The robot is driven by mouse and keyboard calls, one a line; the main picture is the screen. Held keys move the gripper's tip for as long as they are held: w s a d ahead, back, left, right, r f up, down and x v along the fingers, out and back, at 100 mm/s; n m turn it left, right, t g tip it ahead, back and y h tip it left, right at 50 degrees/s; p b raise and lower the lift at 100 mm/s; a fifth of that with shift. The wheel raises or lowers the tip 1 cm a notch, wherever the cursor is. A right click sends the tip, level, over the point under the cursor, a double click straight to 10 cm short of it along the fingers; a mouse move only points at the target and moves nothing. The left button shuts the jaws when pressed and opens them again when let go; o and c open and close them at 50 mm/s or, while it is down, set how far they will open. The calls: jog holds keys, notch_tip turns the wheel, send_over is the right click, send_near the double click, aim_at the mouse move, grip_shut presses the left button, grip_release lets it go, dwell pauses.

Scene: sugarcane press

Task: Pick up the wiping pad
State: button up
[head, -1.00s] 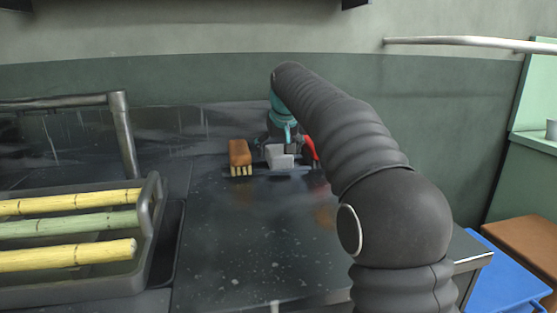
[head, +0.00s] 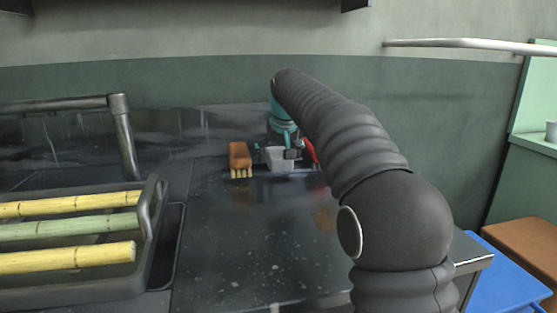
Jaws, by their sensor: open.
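The wiping pad appears to be the pale grey-white block (head: 280,160) on a dark flat tray or strip at the back of the dark counter. My gripper (head: 279,148) is at the pad from above and behind, its fingers open around or beside it. The pad hides part of the fingers, so I cannot tell whether they touch it. A brown brush (head: 239,158) with pale bristles stands just left of the pad. A red object (head: 311,152) is just right of it, partly hidden by my arm.
A grey tray (head: 148,215) with yellow and green cane stalks (head: 68,228) sits at the left. A metal pipe frame (head: 124,135) stands behind it. The counter's front middle (head: 250,240) is clear. A blue stool or table (head: 505,275) is at the right.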

aim_at(277, 149)
jog(key=shift+c, duration=0.3)
jog(key=c, duration=1.3)
jog(key=shift+r, duration=0.15)
jog(key=shift+r, duration=0.35)
notch_tip(277, 149, up, 4)
jog(key=shift+w+f+p, duration=0.1)
jog(key=shift+f+p, duration=0.1)
jog(key=shift+p, duration=0.5)
jog(key=shift+s+d+r, duration=1.1)
jog(key=shift+d+r, duration=0.05)
jog(key=shift+d, duration=0.5)
jog(key=shift+s+d+r, duration=1.05)
jog(key=shift+d+r, duration=0.1)
jog(key=shift+d, duration=0.45)
jog(key=shift+s+d+r, duration=1.1)
jog(key=shift+d+r, duration=0.05)
jog(key=shift+d, duration=0.5)
